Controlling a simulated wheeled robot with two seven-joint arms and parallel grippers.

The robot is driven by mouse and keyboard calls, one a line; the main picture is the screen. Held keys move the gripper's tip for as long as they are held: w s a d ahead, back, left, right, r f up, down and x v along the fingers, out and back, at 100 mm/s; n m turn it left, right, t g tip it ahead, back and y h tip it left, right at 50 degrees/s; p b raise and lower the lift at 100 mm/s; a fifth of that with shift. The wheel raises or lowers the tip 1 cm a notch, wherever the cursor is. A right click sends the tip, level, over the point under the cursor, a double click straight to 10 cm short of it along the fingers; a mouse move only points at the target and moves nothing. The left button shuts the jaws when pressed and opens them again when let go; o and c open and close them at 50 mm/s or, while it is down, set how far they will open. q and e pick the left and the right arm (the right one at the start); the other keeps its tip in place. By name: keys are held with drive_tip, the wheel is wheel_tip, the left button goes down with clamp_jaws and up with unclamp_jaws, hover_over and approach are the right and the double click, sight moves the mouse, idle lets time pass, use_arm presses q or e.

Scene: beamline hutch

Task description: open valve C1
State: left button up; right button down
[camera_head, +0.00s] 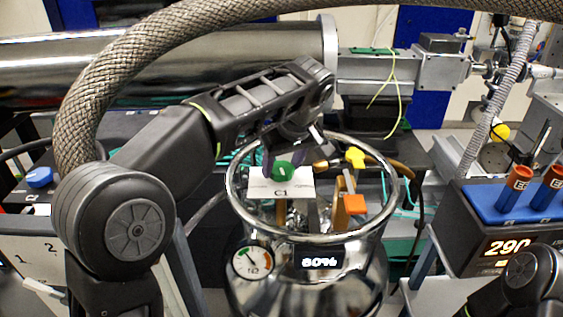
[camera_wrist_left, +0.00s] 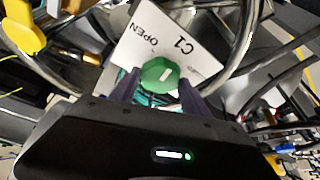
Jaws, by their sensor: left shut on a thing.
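Valve C1 has a green knob (camera_head: 283,171) with a white mark, in front of a white card (camera_head: 296,190) lettered C1. It stands inside the metal ring on top of a shiny vessel (camera_head: 235,196). In the left wrist view the green knob (camera_wrist_left: 159,75) sits between the fingertips, and the card (camera_wrist_left: 180,30) reads C1 and OPEN; its other small lettering is unclear. My left gripper (camera_head: 287,150) reaches down from above and is shut on the green knob; its fingers (camera_wrist_left: 160,90) flank it. My right gripper is out of view.
A yellow handle (camera_head: 355,157) and an orange handle (camera_head: 354,204) stand right of the knob inside the ring. The vessel has a dial gauge (camera_head: 252,264) and a display (camera_head: 319,260) reading 60%. A thick braided hose (camera_head: 120,60) arches above. A block with orange-capped vials (camera_head: 520,178) stands right.

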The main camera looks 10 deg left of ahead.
use_arm(q)
drive_tip(key=shift+d+r+n+g+y+p, duration=0.1)
drive_tip(key=shift+n+g+y+p, duration=0.4)
drive_tip(key=shift+n, duration=1.1)
drive_tip(key=o, duration=1.4)
